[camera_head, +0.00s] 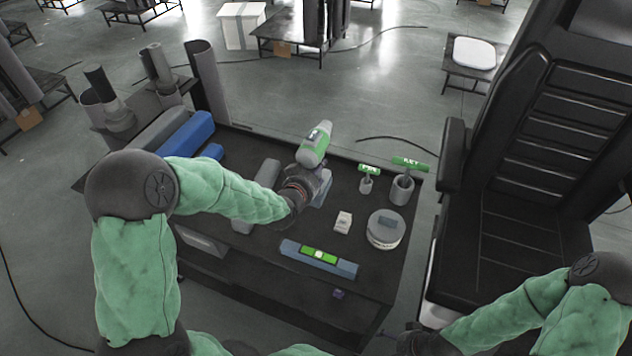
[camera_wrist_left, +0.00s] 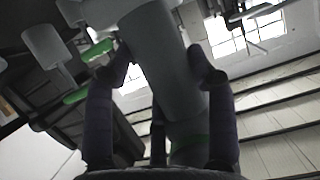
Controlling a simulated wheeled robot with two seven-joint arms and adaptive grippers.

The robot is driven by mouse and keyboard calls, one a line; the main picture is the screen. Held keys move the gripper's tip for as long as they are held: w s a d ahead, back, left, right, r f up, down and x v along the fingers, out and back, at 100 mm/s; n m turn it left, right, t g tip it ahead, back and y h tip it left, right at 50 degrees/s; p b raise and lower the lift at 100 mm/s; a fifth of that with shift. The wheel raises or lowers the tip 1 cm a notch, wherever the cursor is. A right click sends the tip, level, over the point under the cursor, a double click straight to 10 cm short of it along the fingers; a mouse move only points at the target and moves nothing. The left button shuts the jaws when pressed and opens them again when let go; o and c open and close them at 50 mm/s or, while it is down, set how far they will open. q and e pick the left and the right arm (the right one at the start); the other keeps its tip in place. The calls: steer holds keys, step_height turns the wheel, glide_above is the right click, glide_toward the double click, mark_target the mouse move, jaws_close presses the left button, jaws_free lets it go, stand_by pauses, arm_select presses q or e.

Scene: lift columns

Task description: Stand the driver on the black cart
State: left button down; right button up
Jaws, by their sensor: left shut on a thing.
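The green and grey driver (camera_head: 316,146) is over the back middle of the black cart (camera_head: 283,216) in the head view. My left gripper (camera_head: 318,178) is shut on it from the near left side. In the left wrist view, the driver's grey body (camera_wrist_left: 155,55) runs between the two dark fingers (camera_wrist_left: 163,70). The gripper hides the lower part of the driver, so I cannot tell whether its base touches the cart. My right gripper (camera_head: 425,342) is low at the right, beyond the cart's near right corner, and its fingers are not clear.
On the cart are a blue roll (camera_head: 190,133), a blue-grey bar with a green level (camera_head: 319,254), a round tin (camera_head: 386,229), a small white block (camera_head: 343,222) and grey cups with green-handled tools (camera_head: 402,188). A black chair (camera_head: 500,230) stands at the right.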

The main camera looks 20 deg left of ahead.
arm_select(q)
steer(key=shift+w+f, duration=0.1)
steer(key=shift+w, duration=0.15)
steer(key=shift+w+f+b, duration=0.15)
steer(key=shift+f+b, duration=0.4)
steer(key=shift+f, duration=1.15)
steer(key=shift+c, duration=2.1)
jaws_free()
steer(key=shift+d+f, duration=0.1)
steer(key=shift+f, duration=0.1)
